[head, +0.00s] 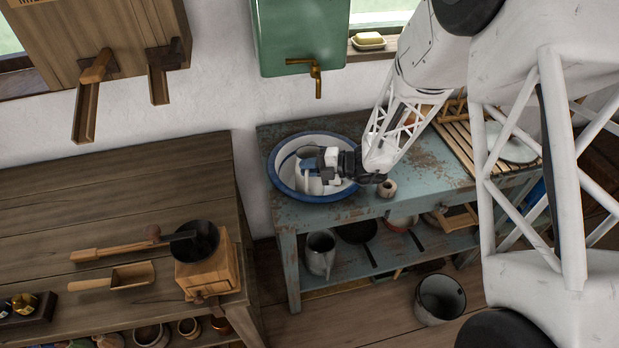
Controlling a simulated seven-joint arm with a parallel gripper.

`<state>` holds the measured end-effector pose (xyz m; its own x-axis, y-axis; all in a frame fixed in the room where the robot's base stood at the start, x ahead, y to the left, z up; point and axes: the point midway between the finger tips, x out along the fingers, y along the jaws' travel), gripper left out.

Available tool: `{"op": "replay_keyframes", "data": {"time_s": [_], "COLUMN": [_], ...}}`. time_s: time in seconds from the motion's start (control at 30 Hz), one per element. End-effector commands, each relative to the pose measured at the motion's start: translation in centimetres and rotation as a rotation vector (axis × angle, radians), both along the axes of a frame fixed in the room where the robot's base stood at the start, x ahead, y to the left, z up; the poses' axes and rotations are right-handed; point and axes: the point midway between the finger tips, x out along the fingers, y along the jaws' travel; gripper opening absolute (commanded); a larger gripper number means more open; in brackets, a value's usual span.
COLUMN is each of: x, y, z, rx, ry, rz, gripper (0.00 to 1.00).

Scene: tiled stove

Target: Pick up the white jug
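A white vessel with blue trim, which looks like the white jug (308,184), stands in the white basin with a blue rim (284,193) on the worn blue-green table. My gripper (322,161) reaches in from the right over the basin, its fingers at the jug's upper part. The gripper and its wrist hide much of the jug's right side. The fingers overlap the jug in this view, and I cannot tell whether they touch it or have closed on it.
A small round pot (387,188) stands right of the basin, close under my wrist. A slatted wooden rack (455,142) with a plate is further right. A green tank with a brass tap (317,80) hangs above the basin. A grey pitcher (320,254) stands on the lower shelf.

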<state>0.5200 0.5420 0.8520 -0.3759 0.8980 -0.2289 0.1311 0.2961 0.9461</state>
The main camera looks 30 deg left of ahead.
Motion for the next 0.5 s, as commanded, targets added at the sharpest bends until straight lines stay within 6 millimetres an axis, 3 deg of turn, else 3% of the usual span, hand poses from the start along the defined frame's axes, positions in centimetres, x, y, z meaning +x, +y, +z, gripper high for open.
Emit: {"op": "replay_keyframes", "data": {"time_s": [0.5], "x": [0.01], "y": [0.01], "z": [0.11], "rx": [0.0], "ry": [-0.001], "rz": [0.0], "gripper": [0.0]}}
